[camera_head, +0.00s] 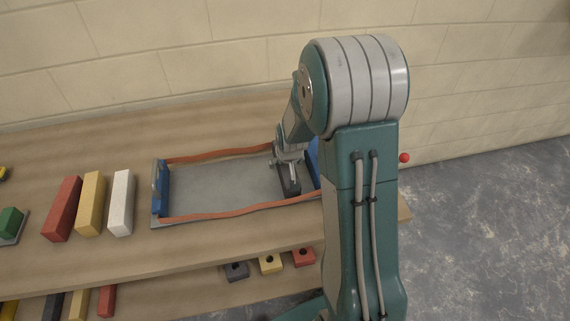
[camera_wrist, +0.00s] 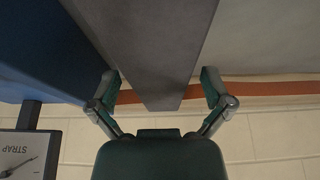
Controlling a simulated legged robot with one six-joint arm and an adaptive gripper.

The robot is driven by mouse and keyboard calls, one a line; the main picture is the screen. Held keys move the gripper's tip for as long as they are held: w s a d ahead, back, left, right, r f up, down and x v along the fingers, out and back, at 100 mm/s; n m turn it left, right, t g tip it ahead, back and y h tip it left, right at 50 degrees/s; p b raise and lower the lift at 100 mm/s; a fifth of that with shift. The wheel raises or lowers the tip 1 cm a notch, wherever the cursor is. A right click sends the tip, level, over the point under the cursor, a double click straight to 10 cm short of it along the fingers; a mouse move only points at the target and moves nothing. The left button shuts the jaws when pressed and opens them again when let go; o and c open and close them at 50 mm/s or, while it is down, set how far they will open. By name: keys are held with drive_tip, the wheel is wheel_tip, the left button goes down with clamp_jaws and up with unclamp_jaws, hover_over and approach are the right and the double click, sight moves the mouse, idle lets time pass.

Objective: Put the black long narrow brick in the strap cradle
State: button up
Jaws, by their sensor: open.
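The strap cradle (camera_head: 215,185) is a grey tray with blue end blocks and an orange strap along each long side. The black long narrow brick (camera_head: 290,185) lies inside its right end, beside the right blue block, partly hidden by my arm. In the wrist view the brick (camera_wrist: 155,50) looks dark grey and runs between the fingers of my gripper (camera_wrist: 162,88). The fingers are apart, with a visible gap on each side of the brick. In the head view my gripper (camera_head: 290,163) is over the brick, its fingers partly hidden.
Red (camera_head: 62,208), yellow (camera_head: 91,203) and white (camera_head: 121,202) bricks stand left of the cradle. A lower shelf holds small holed blocks (camera_head: 270,263) and more bricks. A gauge marked STRAP (camera_wrist: 20,155) is beside the blue block (camera_wrist: 45,50). A wall is behind.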

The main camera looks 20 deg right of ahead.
drive_tip(key=v, duration=0.9)
drive_tip(key=shift+r, duration=0.4)
drive_tip(key=shift+v, duration=0.8)
drive_tip(key=s+a+r, duration=0.3)
drive_tip(key=s+r, duration=0.1)
drive_tip(key=s, duration=0.3)
drive_tip(key=s+a+r+n, duration=0.1)
drive_tip(key=s+a+r, duration=0.2)
drive_tip(key=s+r, duration=0.2)
drive_tip(key=s+a+r+n+t+y, duration=0.1)
drive_tip(key=s+a+r, duration=0.2)
drive_tip(key=s, duration=0.6)
drive_tip(key=shift+v, duration=0.9)
